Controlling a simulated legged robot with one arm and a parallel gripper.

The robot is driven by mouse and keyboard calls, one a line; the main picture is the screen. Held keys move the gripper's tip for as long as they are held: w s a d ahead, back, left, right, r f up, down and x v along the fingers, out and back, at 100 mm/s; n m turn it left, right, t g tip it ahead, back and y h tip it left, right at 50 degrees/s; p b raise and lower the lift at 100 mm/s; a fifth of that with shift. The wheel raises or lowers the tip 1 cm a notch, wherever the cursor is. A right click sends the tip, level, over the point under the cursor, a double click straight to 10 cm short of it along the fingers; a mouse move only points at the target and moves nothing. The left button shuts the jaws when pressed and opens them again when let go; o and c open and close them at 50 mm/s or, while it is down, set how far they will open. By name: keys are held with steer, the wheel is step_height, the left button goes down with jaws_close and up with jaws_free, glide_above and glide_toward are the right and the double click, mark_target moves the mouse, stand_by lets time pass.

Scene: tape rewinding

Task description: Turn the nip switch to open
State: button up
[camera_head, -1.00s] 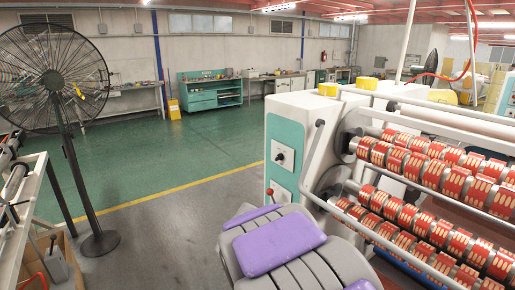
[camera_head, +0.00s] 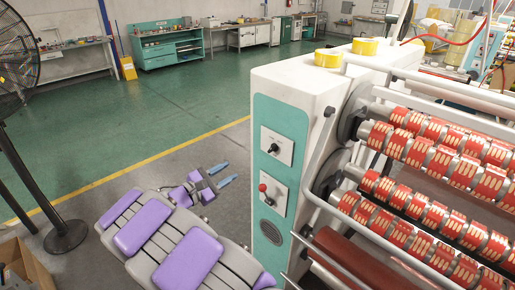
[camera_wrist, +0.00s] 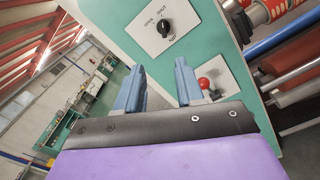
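The machine's green panel (camera_head: 293,122) carries two white switch plates. The upper plate holds a black rotary knob (camera_head: 274,149), which also shows in the wrist view (camera_wrist: 163,26). The lower plate holds a lever with a red ball (camera_head: 263,187), seen in the wrist view (camera_wrist: 204,83) beside the right finger. My gripper (camera_head: 225,175) is open and empty, left of the panel in the head view. In the wrist view its blue fingers (camera_wrist: 160,69) stand apart below the black knob.
Rollers wound with red tape (camera_head: 425,146) and metal bars lie right of the panel. A black fan (camera_head: 65,236) and a cardboard box (camera_head: 26,265) are at the left. Green workbenches (camera_head: 165,45) stand far behind.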

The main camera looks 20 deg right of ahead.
mark_target(270, 149)
steer(key=x, duration=0.6)
steer(key=b+x, duration=0.1)
steer(key=x, duration=1.1)
steer(key=shift+s+d+f, duration=0.15)
steer(key=shift+s+f, duration=0.15)
steer(key=shift+f, duration=0.05)
steer(key=shift+a, duration=0.55)
steer(key=c, duration=0.4)
steer(key=shift+r, duration=0.1)
steer(key=shift+c, duration=0.6)
steer(key=shift+s+d, duration=0.1)
steer(key=shift+d, duration=0.05)
jaws_close()
